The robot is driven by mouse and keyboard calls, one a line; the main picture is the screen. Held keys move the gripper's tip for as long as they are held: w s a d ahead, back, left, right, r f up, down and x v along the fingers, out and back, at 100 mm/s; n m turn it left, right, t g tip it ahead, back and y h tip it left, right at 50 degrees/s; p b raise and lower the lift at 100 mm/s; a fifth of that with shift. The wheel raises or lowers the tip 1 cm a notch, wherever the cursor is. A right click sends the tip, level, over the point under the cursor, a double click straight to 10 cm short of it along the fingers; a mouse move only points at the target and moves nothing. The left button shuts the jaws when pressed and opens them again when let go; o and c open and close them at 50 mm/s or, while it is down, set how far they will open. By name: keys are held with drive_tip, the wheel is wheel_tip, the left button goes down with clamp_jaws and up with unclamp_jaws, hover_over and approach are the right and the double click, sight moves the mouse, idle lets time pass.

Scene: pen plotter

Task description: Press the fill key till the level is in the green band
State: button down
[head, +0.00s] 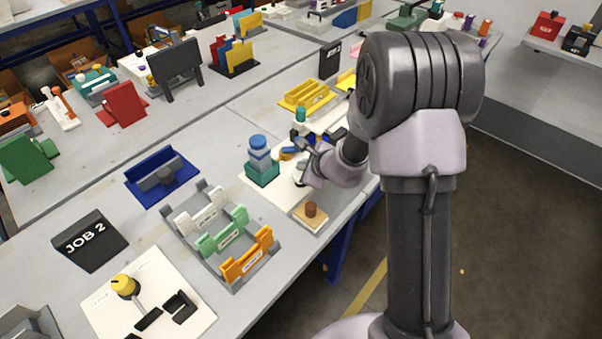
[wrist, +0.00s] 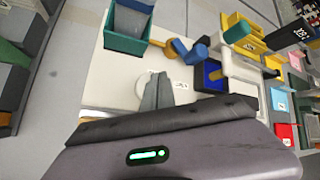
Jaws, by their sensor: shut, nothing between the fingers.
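A white board (head: 262,187) on the bench carries a teal base with a translucent blue-grey tank (head: 258,158) under a blue cap. In the wrist view the teal base (wrist: 122,44) is at the upper left of the board. My gripper (wrist: 157,76) is shut and empty, its fingertips pointing down over the board. A round white disc (wrist: 142,86), possibly the fill key, lies just left of the fingertips and is partly hidden by them. I cannot tell whether they touch. In the head view my gripper (head: 300,160) is right of the tank. I cannot make out the level or a green band.
A blue angled part (wrist: 190,52) and a dark blue box (wrist: 208,76) stand close right of my fingers. In the head view, a wooden block with a brown knob (head: 311,209) is in front, and a rack with coloured holders (head: 225,238) is at the left.

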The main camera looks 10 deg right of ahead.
drive_tip(key=shift+f, duration=0.1)
drive_tip(key=shift+f+b, duration=0.35)
drive_tip(key=shift+b, duration=0.4)
drive_tip(key=shift+f+b, duration=0.7)
drive_tip(key=shift+b, duration=0.15)
idle(0.6)
drive_tip(key=shift+r, duration=0.1)
drive_tip(key=shift+r+p, duration=0.75)
drive_tip(key=shift+r, duration=0.3)
drive_tip(key=shift+r+p, duration=1.75)
drive_tip(key=shift+r, duration=0.85)
drive_tip(key=shift+f, duration=0.1)
